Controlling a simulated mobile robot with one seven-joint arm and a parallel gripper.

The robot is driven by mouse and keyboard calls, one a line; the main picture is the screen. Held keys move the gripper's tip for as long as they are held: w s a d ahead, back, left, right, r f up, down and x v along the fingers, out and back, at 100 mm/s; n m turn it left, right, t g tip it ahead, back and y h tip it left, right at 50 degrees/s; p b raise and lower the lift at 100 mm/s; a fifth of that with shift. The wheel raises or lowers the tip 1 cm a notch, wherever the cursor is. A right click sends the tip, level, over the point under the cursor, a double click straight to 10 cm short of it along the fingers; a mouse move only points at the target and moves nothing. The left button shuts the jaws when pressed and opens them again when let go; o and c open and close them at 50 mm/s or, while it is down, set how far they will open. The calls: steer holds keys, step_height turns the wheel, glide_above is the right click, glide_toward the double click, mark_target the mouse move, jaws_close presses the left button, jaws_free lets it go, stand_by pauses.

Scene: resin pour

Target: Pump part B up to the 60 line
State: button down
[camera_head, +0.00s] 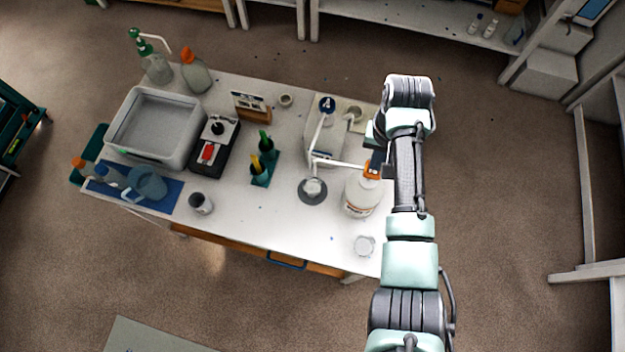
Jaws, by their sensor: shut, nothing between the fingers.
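A pale bottle with an orange pump head (360,195) stands near the table's right end. Its white spout reaches left toward a small clear cup (313,187) on a dark round base. Behind it stands a pale jug with a blue-topped pump (322,143), its white spout pointing toward the front. I cannot tell which container is part B. My gripper (376,169) is shut and empty, right at the orange pump head; whether it touches is unclear. The cup's lines and fill level are too small to read.
My arm hides the right edge.

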steer(key=shift+f+b, duration=1.05)
steer(key=shift+f, duration=0.55)
steer(key=shift+r, duration=0.1)
steer(key=shift+r+p, duration=1.5)
steer(key=shift+p, duration=0.25)
steer(key=shift+f+b, duration=0.4)
steer(key=shift+f, duration=0.15)
steer(key=shift+r+p, duration=0.6)
steer(key=shift+p, duration=0.1)
steer(key=shift+r, duration=0.1)
step_height(320, 180, up, 3)
steer(key=p, duration=0.3)
steer(key=shift+r, duration=1.45)
